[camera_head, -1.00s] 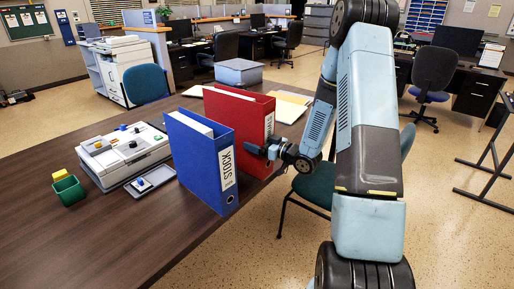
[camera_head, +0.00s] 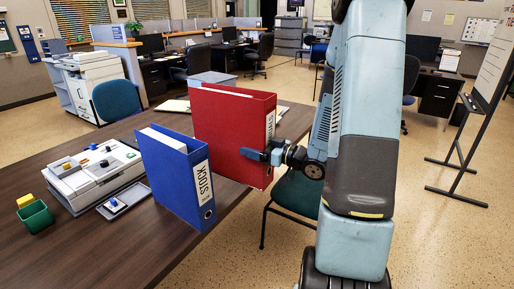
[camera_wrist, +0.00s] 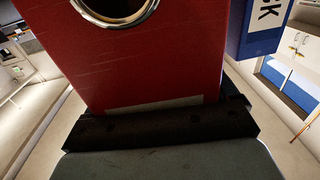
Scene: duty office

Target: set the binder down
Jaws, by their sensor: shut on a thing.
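My gripper (camera_head: 268,154) is shut on the lower part of the spine of a tall red binder (camera_head: 228,128). The binder is upright near the table's right edge, just behind a blue binder (camera_head: 170,178) labelled STOCK. In the wrist view, the red binder (camera_wrist: 135,62) fills the middle above my dark jaw (camera_wrist: 160,130), with its metal finger ring at the top. The blue binder (camera_wrist: 258,35) shows at the upper right there. The red binder's lower end is partly hidden, and I cannot tell if it touches the dark wooden table (camera_head: 110,245).
A white device (camera_head: 95,172), a small grey tray (camera_head: 125,201) and a green cup (camera_head: 36,217) stand left of the blue binder. A grey box (camera_head: 212,77) and papers lie behind. The front of the table is clear. A green chair (camera_head: 297,193) stands at its right edge.

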